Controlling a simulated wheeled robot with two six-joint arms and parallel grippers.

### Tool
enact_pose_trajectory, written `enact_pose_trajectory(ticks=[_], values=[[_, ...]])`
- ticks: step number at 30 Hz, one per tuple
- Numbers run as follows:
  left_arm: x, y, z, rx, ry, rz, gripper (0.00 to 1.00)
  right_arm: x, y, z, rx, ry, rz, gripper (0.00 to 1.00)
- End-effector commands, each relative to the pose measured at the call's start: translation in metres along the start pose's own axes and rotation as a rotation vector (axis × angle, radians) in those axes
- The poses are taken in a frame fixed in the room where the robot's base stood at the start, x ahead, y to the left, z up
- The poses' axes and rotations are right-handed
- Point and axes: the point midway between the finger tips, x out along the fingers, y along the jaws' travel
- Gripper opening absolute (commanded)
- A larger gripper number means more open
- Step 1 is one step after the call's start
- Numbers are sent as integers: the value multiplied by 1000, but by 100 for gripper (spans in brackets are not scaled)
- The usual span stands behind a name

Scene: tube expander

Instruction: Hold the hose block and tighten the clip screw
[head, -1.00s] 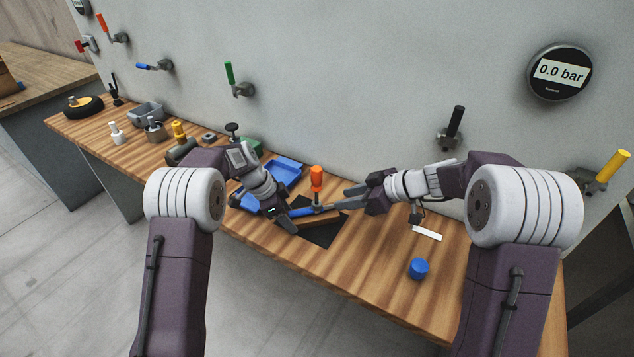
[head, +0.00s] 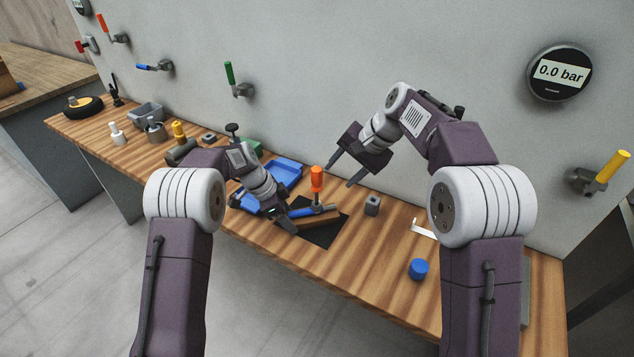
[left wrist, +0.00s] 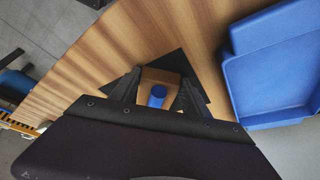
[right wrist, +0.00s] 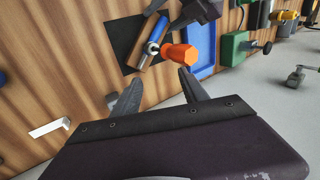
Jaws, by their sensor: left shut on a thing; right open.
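The hose block (head: 322,219) is a brown wooden block on a black mat (head: 320,237), with a blue hose (head: 299,211) lying along its top. A metal clip (right wrist: 152,48) sits around the hose. An orange-handled driver (head: 317,180) stands upright at the clip; its tip is hard to see. My left gripper (head: 288,221) is shut on the block's left end, one finger on each side, as the left wrist view (left wrist: 159,92) shows. My right gripper (head: 340,176) is open and empty, raised just right of the orange handle, its fingers pointing down and left.
A blue tray (head: 284,172) lies behind the mat. A small grey block (head: 372,205), a white bracket (head: 424,230) and a blue cap (head: 418,268) stand to the right. The wall with valves and a 0.0 bar gauge (head: 559,73) is close behind my right arm.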

Motion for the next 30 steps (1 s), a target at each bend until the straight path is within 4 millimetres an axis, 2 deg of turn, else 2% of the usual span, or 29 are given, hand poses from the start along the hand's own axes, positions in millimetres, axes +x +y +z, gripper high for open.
enact_pose_trajectory(ticks=[6,12,16,21,26,30], values=[[0,0,0,0,1,-1,0,-8,-19,-6,563,70,62,51],[0,0,0,0,1,-1,0,1,-34,7,1133,75,104,51],[0,0,0,0,1,-1,0,4,-41,14,1413,92,128,51],[0,0,0,0,0,-1,0,7,-45,20,1607,109,144,51],[0,0,0,0,0,-1,0,7,-45,21,1643,112,146,51],[0,0,0,0,1,-1,0,18,-43,22,1642,111,149,51]])
